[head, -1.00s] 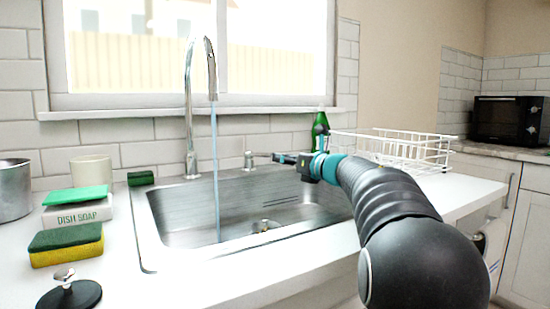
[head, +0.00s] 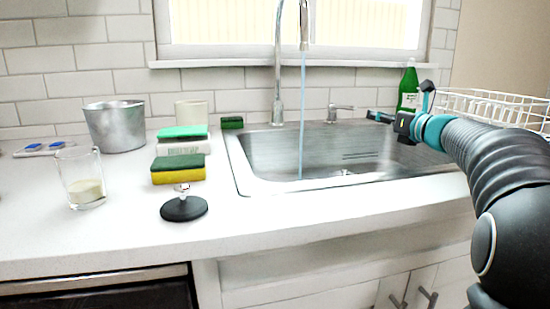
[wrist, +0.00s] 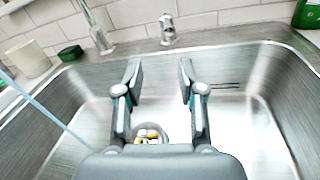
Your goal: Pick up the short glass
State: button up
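A short clear glass (head: 82,178) stands upright on the white counter at the left of the head view, with a pale yellowish layer in its bottom. It does not show in the wrist view. My gripper (head: 380,117) is over the sink at the right of the head view, far from the glass. In the wrist view my gripper (wrist: 160,75) has its two fingers apart with nothing between them, above the sink basin.
The faucet (head: 279,70) runs water. A green bottle (head: 408,88) and wire rack (head: 490,108) are right. Counter before the glass is clear.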

aim_at(80, 170)
jog(key=k, duration=0.85)
